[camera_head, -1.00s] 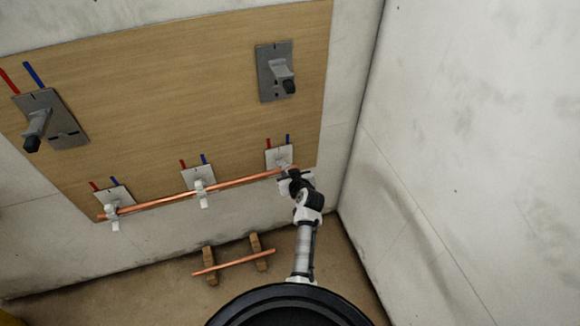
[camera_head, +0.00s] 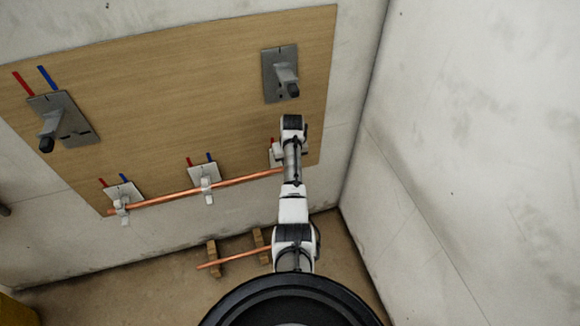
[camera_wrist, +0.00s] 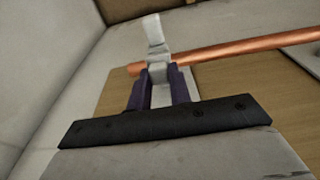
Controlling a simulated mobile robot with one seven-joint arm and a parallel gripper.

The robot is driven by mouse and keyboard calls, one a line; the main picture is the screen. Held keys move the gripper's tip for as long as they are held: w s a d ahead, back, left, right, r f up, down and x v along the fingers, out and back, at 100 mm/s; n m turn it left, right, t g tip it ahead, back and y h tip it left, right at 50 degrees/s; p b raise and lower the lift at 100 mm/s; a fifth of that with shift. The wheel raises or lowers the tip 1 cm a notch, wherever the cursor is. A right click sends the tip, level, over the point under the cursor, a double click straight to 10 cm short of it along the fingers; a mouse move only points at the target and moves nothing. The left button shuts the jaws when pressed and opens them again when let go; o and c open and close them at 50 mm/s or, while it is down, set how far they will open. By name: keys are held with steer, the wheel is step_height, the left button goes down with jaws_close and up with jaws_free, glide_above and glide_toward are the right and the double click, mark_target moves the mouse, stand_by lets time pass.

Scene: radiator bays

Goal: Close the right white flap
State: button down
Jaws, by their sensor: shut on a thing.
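The right white flap (camera_wrist: 155,35) shows in the wrist view as a narrow white piece standing up from the clip at the end of the copper pipe (camera_wrist: 235,47). My gripper (camera_wrist: 160,78) has its two dark purple fingers on either side of the white part, shut on it. The pipe passes just beyond the fingertips. Whether the flap is latched over the pipe I cannot tell. In the head view my arm covers most of the right grey plate (camera_head: 273,155), and the flap and my fingers are hidden there. The pipe (camera_head: 165,200) runs left from that plate.
The middle clip (camera_head: 207,190) and left clip (camera_head: 122,208) sit along the pipe. Two larger grey brackets (camera_head: 281,75) (camera_head: 62,118) are higher on the wooden panel (camera_head: 190,80). A bare wall (camera_head: 460,150) stands close on the right. A short pipe (camera_head: 235,258) rests on wooden blocks below.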

steer(key=shift+w+a+f+g+h+b, duration=0.15)
steer(key=shift+w+g+b, duration=0.1)
steer(key=shift+g+b, duration=0.35)
steer(key=shift+w+a+g+h+b, duration=0.15)
steer(key=shift+w+g+b, duration=0.2)
steer(key=shift+b, duration=0.4)
steer(key=shift+d+g, duration=0.1)
steer(key=shift+g, duration=0.15)
steer(key=c, duration=1.3)
jaws_free()
step_height(320, 180, up, 8)
steer(key=shift+w+f+b, duration=0.1)
steer(key=shift+f+b, duration=0.15)
steer(key=shift+b, duration=0.5)
